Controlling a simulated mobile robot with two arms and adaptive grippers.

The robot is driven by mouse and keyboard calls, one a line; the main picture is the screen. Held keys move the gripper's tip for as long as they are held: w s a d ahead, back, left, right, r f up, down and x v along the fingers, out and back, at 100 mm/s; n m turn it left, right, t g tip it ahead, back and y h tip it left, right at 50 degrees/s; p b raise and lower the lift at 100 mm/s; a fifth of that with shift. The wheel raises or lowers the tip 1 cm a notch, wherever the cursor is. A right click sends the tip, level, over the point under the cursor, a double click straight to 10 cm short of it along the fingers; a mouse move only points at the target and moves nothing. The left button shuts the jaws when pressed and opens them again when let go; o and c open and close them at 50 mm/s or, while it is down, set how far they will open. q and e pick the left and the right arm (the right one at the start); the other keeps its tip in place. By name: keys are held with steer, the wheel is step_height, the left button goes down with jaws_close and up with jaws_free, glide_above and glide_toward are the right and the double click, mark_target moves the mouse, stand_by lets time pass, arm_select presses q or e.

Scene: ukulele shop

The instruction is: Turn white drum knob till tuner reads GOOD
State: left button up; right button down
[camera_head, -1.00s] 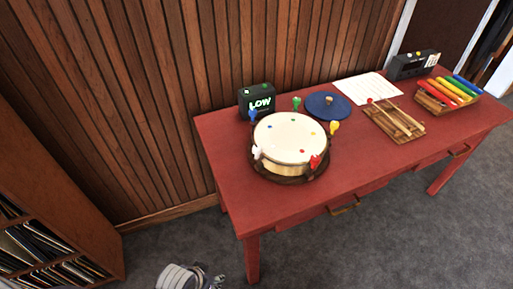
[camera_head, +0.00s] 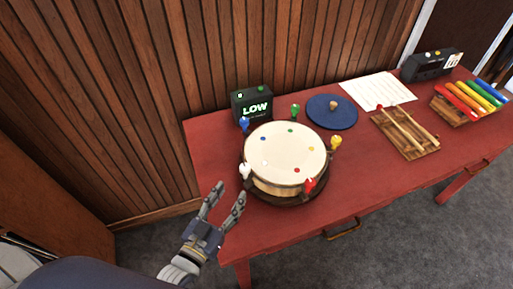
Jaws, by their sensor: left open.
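The drum (camera_head: 286,158) sits near the left end of the red table, with a cream head, coloured dots and coloured knobs around its rim. The white knob (camera_head: 245,171) is on the drum's left front side. The black tuner (camera_head: 252,105) stands behind the drum and reads LOW in green letters. My left gripper (camera_head: 226,196) is open and empty, to the left of and a little below the white knob, apart from it. My right gripper is not in view.
Other knobs on the drum are blue (camera_head: 244,124), green (camera_head: 295,110), yellow (camera_head: 336,142) and red (camera_head: 310,184). A blue disc (camera_head: 332,111), a paper sheet (camera_head: 376,91) and a mallet tray (camera_head: 406,139) lie to the right. A wood-panelled wall (camera_head: 140,90) stands behind.

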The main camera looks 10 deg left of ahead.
mark_target(244, 169)
arm_select(q)
steer(key=x, duration=0.2)
steer(key=p+x, duration=0.1)
steer(key=x, duration=0.2)
steer(key=r+p+x, duration=0.1)
steer(key=x, duration=0.2)
steer(key=shift+w+a, duration=0.1)
steer(key=shift+w, duration=1.2)
steer(key=shift+c, duration=1.3)
steer(key=c, duration=0.8)
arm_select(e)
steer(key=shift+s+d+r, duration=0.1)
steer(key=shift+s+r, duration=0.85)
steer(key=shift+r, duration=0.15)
